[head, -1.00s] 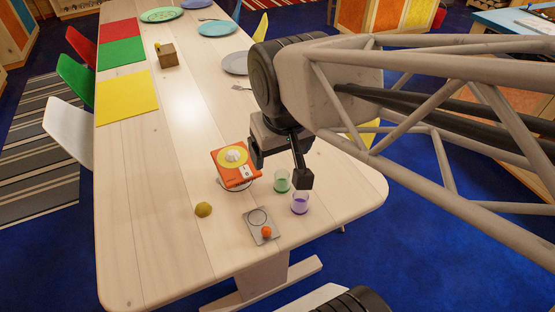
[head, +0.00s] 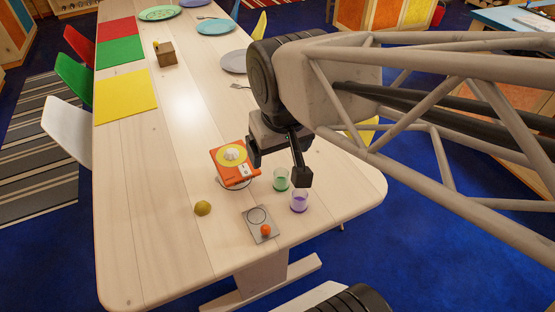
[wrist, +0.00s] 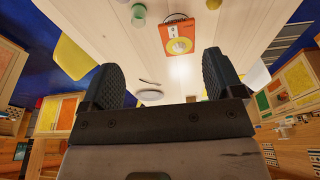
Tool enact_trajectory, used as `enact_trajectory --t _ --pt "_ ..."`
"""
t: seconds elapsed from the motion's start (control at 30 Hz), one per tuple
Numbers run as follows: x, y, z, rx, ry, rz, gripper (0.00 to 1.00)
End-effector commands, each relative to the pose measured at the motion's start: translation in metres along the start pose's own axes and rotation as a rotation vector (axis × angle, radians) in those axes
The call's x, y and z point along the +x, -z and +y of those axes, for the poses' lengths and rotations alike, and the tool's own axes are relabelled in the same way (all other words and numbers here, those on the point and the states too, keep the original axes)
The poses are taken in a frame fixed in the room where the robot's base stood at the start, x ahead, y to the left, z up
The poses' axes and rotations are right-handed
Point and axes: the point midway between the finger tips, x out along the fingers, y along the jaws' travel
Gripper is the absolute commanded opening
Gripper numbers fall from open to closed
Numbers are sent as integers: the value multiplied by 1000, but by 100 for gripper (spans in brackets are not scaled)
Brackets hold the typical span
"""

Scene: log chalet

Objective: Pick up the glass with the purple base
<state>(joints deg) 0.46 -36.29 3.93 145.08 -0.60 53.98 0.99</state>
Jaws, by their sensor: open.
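The glass with the purple base (head: 299,202) stands upright on the table near its right front corner in the head view. A similar glass with a green base (head: 281,180) stands just behind and left of it. A green glass (wrist: 138,14) shows at the top there, with part of a pale purple one (wrist: 122,2) cut off at the edge.
An orange box (head: 232,162) lies left of the glasses, partly over a plate. A grey board with an orange ball (head: 266,230) is in front, and a yellow-green lump (head: 203,208) is further left. The table's (head: 150,240) left front is clear.

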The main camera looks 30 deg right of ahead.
Motion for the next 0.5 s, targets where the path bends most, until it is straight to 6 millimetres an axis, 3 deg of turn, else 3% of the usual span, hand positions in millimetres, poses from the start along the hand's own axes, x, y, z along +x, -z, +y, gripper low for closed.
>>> enact_trajectory --t 0.27,0.37,0.5 --pt "6 3 2 31 -2 -7 86" --pt "17 9 6 87 -5 -19 86" --pt "46 20 17 224 -14 -46 86"
